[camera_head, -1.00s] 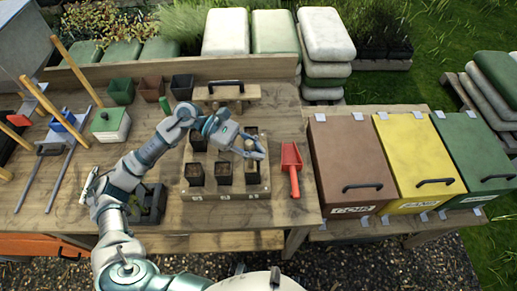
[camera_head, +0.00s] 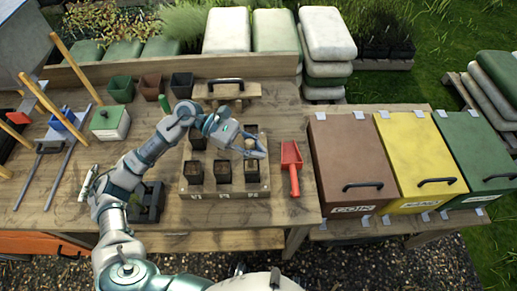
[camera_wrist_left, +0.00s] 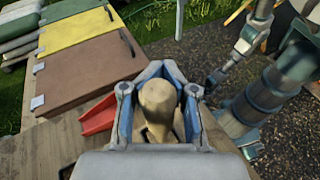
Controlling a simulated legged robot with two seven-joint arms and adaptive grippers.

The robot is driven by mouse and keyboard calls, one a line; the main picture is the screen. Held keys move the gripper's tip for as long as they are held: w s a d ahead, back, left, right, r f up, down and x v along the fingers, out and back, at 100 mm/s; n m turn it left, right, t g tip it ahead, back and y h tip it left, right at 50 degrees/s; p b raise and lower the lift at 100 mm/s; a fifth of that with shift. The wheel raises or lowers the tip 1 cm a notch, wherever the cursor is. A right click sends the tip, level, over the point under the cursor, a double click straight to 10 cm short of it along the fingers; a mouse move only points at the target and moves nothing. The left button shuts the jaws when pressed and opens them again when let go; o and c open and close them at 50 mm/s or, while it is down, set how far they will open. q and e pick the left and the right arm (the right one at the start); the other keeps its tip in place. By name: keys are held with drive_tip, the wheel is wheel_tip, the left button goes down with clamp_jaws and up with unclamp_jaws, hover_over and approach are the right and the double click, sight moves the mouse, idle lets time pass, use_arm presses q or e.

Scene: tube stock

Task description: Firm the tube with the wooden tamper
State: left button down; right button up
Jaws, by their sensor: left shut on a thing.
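A wooden tray (camera_head: 228,193) on the bench holds several dark square tubes. The front right tube (camera_head: 252,174) has brown fill at its top; the front middle tube (camera_head: 223,174) and front left tube (camera_head: 194,174) stand beside it. My left gripper (camera_head: 252,149) is shut on the wooden tamper, above the tray's right side. The tamper's rounded wooden knob (camera_wrist_left: 157,100) sits between the fingers in the left wrist view. Its lower end is hidden, so I cannot tell whether it touches a tube. My right gripper (camera_wrist_left: 216,79) shows small in the left wrist view; its jaws are unclear.
A red scoop (camera_head: 291,168) lies right of the tray. Brown (camera_head: 345,165), yellow (camera_head: 415,155) and green (camera_head: 475,150) lidded bins stand at the right. Empty pots (camera_head: 151,87) line the back.

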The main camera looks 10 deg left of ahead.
use_arm(q)
drive_tip(key=shift+s+f, duration=0.1)
drive_tip(key=shift+f, duration=0.1)
use_arm(e)
drive_tip(key=shift+a, duration=0.25)
use_arm(q)
drive_tip(key=shift+s+d+f+b, duration=0.1)
drive_tip(key=shift+d+f+b, duration=0.1)
drive_tip(key=shift+b, duration=0.25)
use_arm(e)
drive_tip(key=shift+s+f, duration=0.2)
drive_tip(key=shift+f, duration=0.3)
use_arm(q)
drive_tip(key=shift+s+a, duration=0.1)
drive_tip(key=shift+a, duration=0.1)
use_arm(e)
drive_tip(key=shift+s, duration=0.1)
use_arm(q)
drive_tip(key=shift+f+b, duration=0.25)
drive_tip(key=shift+b, duration=0.2)
use_arm(e)
drive_tip(key=shift+s+f, duration=0.15)
drive_tip(key=shift+f, duration=0.25)
